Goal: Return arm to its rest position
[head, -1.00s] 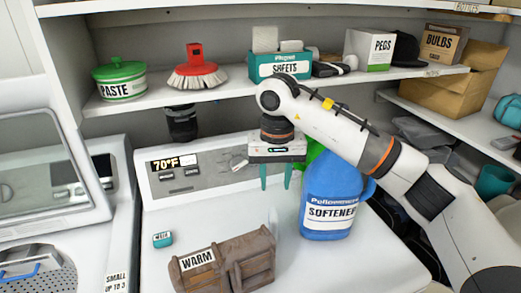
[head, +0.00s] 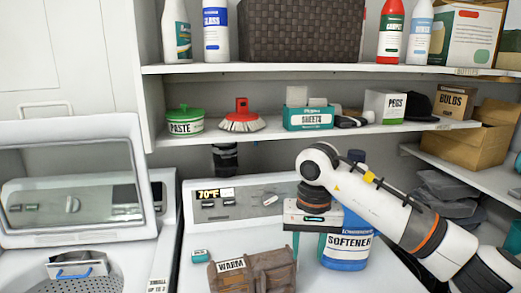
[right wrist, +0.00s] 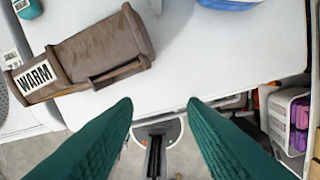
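My right arm comes in from the right in the head view. Its gripper (head: 308,250) points down over the white machine top, in front of the left part of a blue softener bottle (head: 346,262). In the right wrist view the two green fingers (right wrist: 160,104) are spread wide with nothing between them. My left arm and gripper are not in view.
A brown "WARM" basket (head: 275,272) sits on the machine top, also seen in the right wrist view (right wrist: 100,50). Shelves behind hold a paste pot (head: 185,126), a red brush (head: 240,122) and a sheets box (head: 308,118). An open-lidded washer (head: 70,200) stands left.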

